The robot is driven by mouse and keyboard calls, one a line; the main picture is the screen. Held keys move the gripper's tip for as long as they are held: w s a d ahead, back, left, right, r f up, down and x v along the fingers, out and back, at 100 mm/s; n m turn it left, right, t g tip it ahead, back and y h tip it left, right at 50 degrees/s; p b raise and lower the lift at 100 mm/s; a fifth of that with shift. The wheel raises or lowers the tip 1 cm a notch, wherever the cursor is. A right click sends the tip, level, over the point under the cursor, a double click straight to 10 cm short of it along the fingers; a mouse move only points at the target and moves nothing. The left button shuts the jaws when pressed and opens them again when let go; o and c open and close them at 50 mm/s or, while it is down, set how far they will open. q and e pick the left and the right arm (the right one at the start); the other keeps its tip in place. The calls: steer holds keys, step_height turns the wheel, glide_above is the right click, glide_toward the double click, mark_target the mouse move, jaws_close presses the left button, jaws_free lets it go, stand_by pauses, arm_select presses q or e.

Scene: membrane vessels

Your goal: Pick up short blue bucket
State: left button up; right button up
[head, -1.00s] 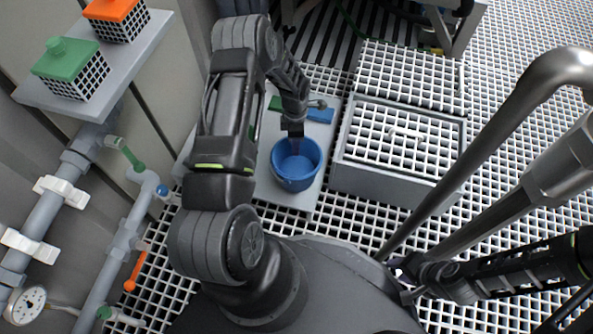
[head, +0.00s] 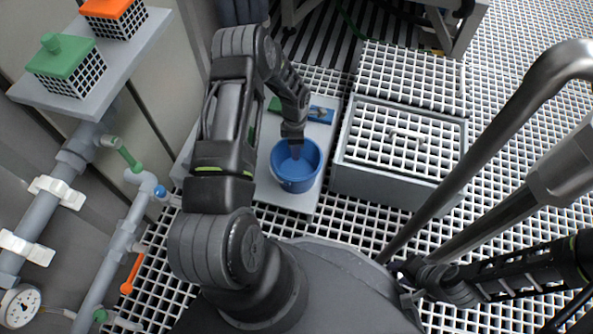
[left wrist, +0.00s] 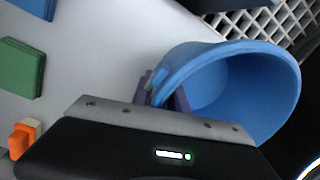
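The short blue bucket (head: 283,184) stands upright on a light grey board in the head view. It fills the right of the left wrist view (left wrist: 275,85), tilted in the picture. My left gripper (head: 296,152) reaches down at the bucket's far rim. In the left wrist view its two dark fingers (left wrist: 166,93) straddle the rim, one inside the bucket and one outside. A gap shows between them, so it looks open; contact with the wall is unclear. My right gripper (head: 402,272) is at the lower right, away from the bucket, its fingers too small to read.
A grey crate (head: 385,186) with a white grid top stands close right of the bucket. A blue block (head: 322,114) and a green block (head: 275,104) lie behind it on the board (head: 300,203). Pipes and a shelf (head: 120,75) line the left. Metal rails cross the right.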

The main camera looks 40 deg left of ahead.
arm_select(q)
jaws_close()
stand_by(1.1)
